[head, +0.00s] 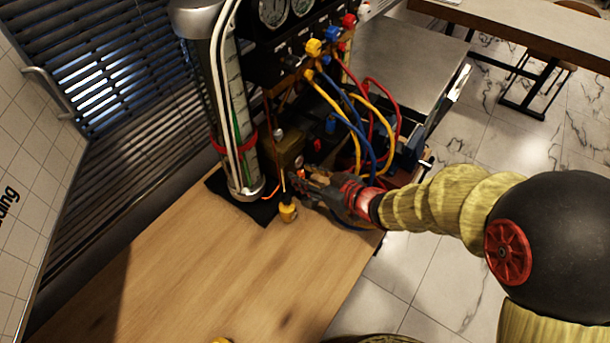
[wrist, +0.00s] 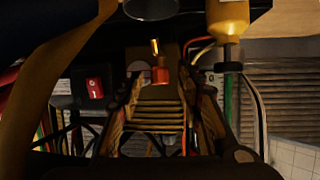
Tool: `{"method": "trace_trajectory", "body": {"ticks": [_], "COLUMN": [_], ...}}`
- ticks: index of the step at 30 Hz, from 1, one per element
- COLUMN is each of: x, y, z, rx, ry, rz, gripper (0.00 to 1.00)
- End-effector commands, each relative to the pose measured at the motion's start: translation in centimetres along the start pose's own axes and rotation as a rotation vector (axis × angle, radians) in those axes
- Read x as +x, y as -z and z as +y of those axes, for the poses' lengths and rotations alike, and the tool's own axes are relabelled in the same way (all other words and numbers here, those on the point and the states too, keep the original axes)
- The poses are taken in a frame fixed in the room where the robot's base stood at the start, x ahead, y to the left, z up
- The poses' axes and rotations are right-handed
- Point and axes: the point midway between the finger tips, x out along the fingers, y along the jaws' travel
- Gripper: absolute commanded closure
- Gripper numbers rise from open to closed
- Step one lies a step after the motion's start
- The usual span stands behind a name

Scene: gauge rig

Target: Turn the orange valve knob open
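A small orange-red knob (wrist: 160,75) with a brass-coloured stem shows in the wrist view, between the two fingertips in the picture. I take it to be the valve knob; a small orange-red part (head: 299,160) in the head view looks like the same one. My gripper (wrist: 162,88) has its fingers apart, one on each side of the knob, with gaps visible. I cannot tell whether the knob is in front of the tips or between them. In the head view my gripper (head: 291,178) reaches left to the base of the rig, and the knob's mount is partly hidden.
A yellow-bodied part (head: 288,211) stands close below the gripper; it also shows in the wrist view (wrist: 228,18). A clear column (head: 235,110) stands left. Coloured hoses (head: 365,115) hang above the arm. A red switch (wrist: 94,88) is nearby. The wooden tabletop (head: 190,275) is largely clear.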

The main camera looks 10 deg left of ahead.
Motion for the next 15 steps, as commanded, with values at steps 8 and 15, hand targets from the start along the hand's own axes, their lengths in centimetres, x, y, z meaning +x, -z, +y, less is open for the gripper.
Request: {"method": "trace_trajectory", "body": {"ticks": [8, 15], "x": [-0.03, -0.03], "y": [-0.02, -0.02], "z": [0.00, 0.00], "rx": [0.000, 0.000], "ry": [0.000, 0.000], "rz": [0.000, -0.001], "gripper": [0.76, 0.89]}}
